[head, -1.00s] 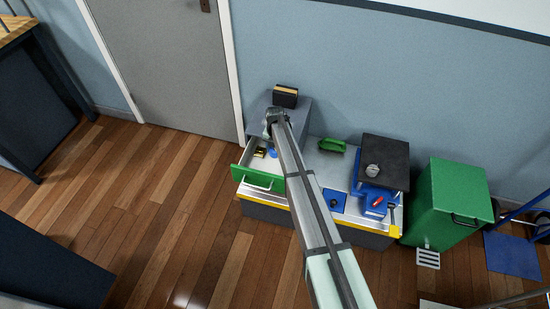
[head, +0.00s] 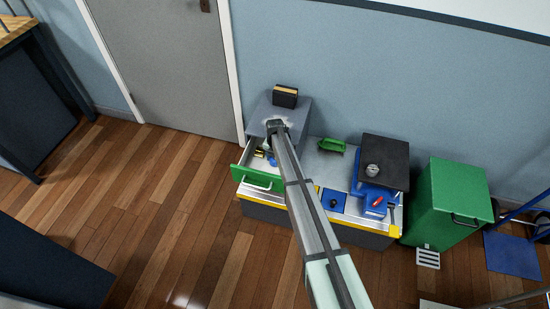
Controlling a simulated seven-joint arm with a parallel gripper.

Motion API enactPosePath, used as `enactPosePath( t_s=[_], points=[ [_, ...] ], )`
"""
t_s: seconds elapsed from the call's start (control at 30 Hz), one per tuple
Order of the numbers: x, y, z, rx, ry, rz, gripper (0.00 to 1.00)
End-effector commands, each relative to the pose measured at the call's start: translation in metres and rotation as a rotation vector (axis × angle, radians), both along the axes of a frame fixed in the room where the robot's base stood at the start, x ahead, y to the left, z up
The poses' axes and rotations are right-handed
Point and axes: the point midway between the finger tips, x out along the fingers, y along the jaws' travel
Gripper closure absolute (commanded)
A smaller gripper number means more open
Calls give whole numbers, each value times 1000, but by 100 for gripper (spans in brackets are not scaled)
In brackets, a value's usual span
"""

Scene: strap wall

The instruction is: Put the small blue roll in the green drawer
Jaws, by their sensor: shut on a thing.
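The green drawer (head: 262,182) is pulled open at the left end of the grey workbench. Its front has a pale handle, and its light inside shows in part. My arm reaches over the bench from below, and my gripper (head: 270,156) points down over the open drawer, partly hidden by my arm. It is shut on a small blue thing, the small blue roll (head: 273,162), at the drawer's right part. I cannot tell whether the roll touches the drawer floor. A small yellow and dark thing (head: 259,154) lies inside the drawer.
A grey cabinet (head: 297,112) with a dark box (head: 285,96) on top stands behind the drawer. A green scoop-like thing (head: 332,145), a dark-topped blue stand (head: 386,160) and a green bin (head: 452,200) are to the right.

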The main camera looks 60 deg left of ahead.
Motion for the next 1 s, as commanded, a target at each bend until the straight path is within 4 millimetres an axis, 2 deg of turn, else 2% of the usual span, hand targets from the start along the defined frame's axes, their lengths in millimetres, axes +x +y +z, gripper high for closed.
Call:
enactPosePath(
  t_s=[0.1, 0.13, 0.37, 0.73, 0.87, 1.0],
  points=[
    [0, 0, -3, 0, 0, 0, 78],
    [0, 0, -2, 0, 0, 0, 46],
    [0, 0, -2, 0, 0, 0, 24],
    [0, 0, 4, 1, -1, 0, 23],
    [0, 0, 21, 2, -1, 0, 23],
    [0, -1, 47, 2, -1, 0, 23]
  ],
)
